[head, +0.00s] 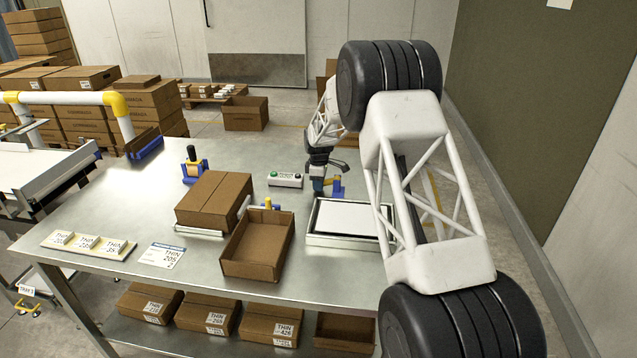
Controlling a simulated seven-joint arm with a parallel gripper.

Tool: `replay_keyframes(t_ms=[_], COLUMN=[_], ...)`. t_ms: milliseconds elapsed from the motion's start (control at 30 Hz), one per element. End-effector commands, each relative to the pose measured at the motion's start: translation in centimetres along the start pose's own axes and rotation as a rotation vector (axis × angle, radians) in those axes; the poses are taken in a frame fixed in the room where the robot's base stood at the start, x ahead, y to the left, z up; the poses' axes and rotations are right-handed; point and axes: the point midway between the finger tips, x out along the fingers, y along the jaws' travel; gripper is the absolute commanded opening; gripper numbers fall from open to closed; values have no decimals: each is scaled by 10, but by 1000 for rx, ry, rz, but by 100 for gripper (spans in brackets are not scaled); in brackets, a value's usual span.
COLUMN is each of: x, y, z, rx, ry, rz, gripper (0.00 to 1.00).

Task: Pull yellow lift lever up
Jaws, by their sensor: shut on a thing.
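My gripper (321,185) is at the back edge of the flat white-topped platform, pointing down. It is shut at a small yellow lever (329,182) by a blue bracket (337,187). Most of the lever is hidden by the fingers, and its angle is too small to tell. The white-topped platform (312,239) has a metal frame and lies just in front of the bracket. Another small yellow piece (268,202) on a blue base stands to the left, behind the open carton.
A closed carton (213,199) and an open carton (259,247) stand left of the platform. A button box (285,180) with a green button is close to my gripper's left. A blue stand (193,172) with a black top is farther left. The table's (150,195) left part is mostly clear.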

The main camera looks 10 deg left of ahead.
Motion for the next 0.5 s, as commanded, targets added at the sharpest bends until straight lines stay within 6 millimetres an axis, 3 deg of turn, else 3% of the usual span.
replay_keyframes(t_ms=[100, 500], x=[0, -10], y=[0, 0], z=[0, 0], rx=[0, 0], ry=[0, 0], rz=[0, 1], gripper=[3, 3])
